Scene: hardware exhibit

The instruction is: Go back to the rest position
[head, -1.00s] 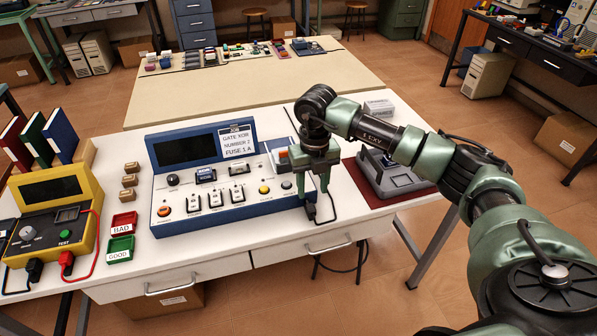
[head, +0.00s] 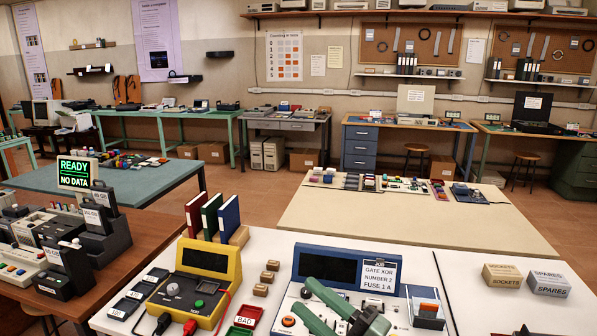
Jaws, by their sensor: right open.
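My right gripper (head: 305,298) shows at the bottom of the head view, in front of the blue gate tester (head: 298,266). Its two green fingers are spread apart with nothing visible between them. They point up and to the left, and hide part of the tester's control panel. I cannot tell if they touch it. Most of my right arm is out of view below. My left gripper is not in view.
On the white table (head: 455,287) stand a yellow tester (head: 232,265), three upright books (head: 211,217), small wooden blocks and two labelled boxes (head: 549,284). A brown table (head: 150,228) with devices is at left. The beige tabletop (head: 400,222) behind is mostly clear.

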